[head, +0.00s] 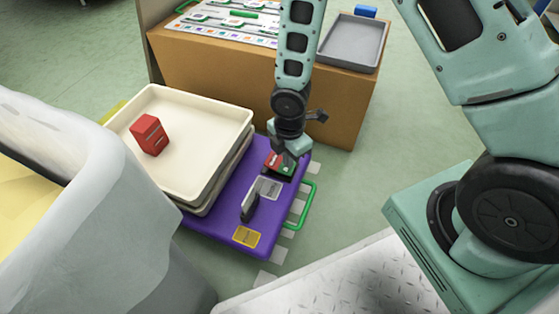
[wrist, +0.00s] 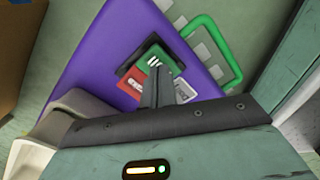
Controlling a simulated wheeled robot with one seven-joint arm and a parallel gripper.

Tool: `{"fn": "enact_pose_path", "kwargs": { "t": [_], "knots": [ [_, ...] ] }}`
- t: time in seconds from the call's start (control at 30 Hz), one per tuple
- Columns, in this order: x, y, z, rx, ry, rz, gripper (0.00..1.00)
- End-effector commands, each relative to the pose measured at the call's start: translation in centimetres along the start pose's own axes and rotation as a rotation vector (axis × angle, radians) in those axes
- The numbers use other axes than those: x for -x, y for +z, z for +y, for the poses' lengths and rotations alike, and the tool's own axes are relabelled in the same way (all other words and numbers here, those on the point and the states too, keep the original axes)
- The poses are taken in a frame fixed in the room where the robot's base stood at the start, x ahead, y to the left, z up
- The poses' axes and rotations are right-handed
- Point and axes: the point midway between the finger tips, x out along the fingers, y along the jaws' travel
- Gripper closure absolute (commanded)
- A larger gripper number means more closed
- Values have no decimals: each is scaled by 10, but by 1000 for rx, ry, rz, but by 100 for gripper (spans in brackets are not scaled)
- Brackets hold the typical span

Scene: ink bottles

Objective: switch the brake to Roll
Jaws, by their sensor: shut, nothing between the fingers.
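A purple cart deck (head: 213,222) carries a small dark-framed switch with a red half (head: 275,158) and a green half (head: 289,168). It looks like the brake switch, but I cannot read its lettering. In the wrist view the green half (wrist: 146,57) lies just beyond my fingertips, and the red half (wrist: 130,90) is to their left. My gripper (head: 280,152) points down over this switch, shut and empty. In the wrist view its fingers (wrist: 154,72) cover part of the switch. I cannot tell whether they touch it or which way it is set.
A black lever (head: 250,207), a grey label (head: 269,188) and a yellow label (head: 246,237) are on the deck. Stacked cream trays (head: 190,178) hold a red block (head: 149,135). A green handle (head: 303,207) edges the deck. A brown cabinet (head: 225,80) stands behind; a pale bin (head: 130,220) is at left.

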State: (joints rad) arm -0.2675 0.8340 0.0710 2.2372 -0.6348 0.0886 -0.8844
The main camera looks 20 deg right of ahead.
Motion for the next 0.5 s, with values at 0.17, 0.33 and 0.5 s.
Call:
{"fn": "enact_pose_path", "kwargs": {
  "t": [0.17,0.33,0.5],
  "knots": [
    [16,0,0,0,0,0,100],
    [29,0,0,0,0,0,100],
    [41,0,0,0,0,0,100]
  ]
}}
